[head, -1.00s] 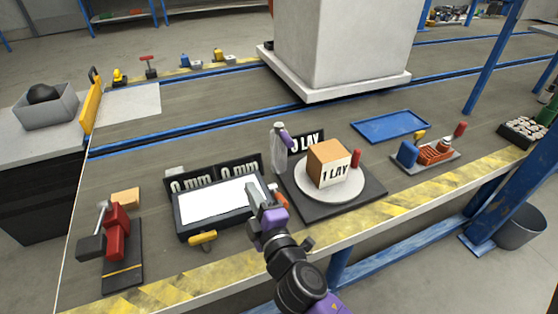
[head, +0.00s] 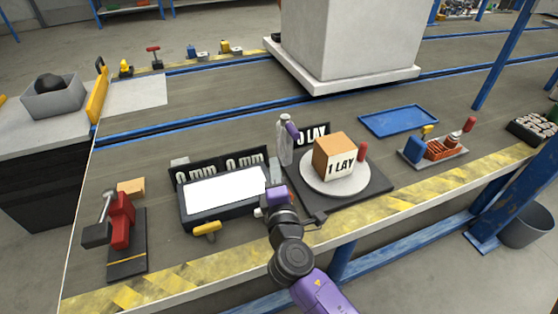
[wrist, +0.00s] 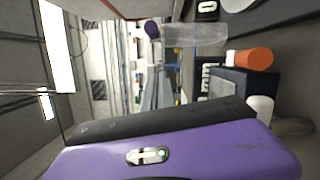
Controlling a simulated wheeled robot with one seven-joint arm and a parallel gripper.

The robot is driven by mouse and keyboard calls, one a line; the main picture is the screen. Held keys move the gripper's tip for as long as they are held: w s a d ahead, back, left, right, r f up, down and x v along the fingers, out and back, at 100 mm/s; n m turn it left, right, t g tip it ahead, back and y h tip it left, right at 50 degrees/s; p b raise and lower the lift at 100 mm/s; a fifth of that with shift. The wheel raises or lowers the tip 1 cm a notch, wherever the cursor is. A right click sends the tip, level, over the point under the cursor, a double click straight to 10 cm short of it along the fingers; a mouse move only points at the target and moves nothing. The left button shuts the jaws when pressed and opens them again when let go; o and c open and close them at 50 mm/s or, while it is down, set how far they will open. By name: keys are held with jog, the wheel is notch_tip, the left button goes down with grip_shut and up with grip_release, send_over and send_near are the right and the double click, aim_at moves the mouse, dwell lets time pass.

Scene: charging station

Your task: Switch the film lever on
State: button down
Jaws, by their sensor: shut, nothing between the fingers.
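My gripper (head: 274,172) is shut and empty, standing upright at the right end of the white panel (head: 225,192), left of the turntable. In the wrist view, a short orange-capped control (wrist: 254,58) on a dark base is close beside my gripper; in the head view my gripper hides it. A clear film post with a purple top (head: 286,142) stands just behind, and also shows in the wrist view (wrist: 195,35). A red upright handle (head: 363,151) stands right of the box. No label shows which control is the film lever.
A box marked "1 LAY" (head: 333,158) sits on the round white turntable (head: 312,184). Black "0 mm" displays (head: 207,172) stand behind the panel. A red lever stand (head: 121,221) is at the left, a blue tray (head: 398,121) at the right. A yellow handle (head: 206,229) is in front.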

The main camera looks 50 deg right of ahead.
aim_at(291, 129)
jog(key=shift+w+d+r+p, duration=0.2)
jog(key=shift+w+d, duration=0.4)
jog(key=shift+d, duration=0.9)
jog(key=shift+w+d+r+p, duration=0.1)
jog(key=shift+w+d+r, duration=0.15)
jog(key=shift+w+d, duration=0.85)
jog(key=shift+w+d+r+p, duration=0.15)
jog(key=shift+d+r, duration=0.05)
jog(key=shift+d, duration=1.75)
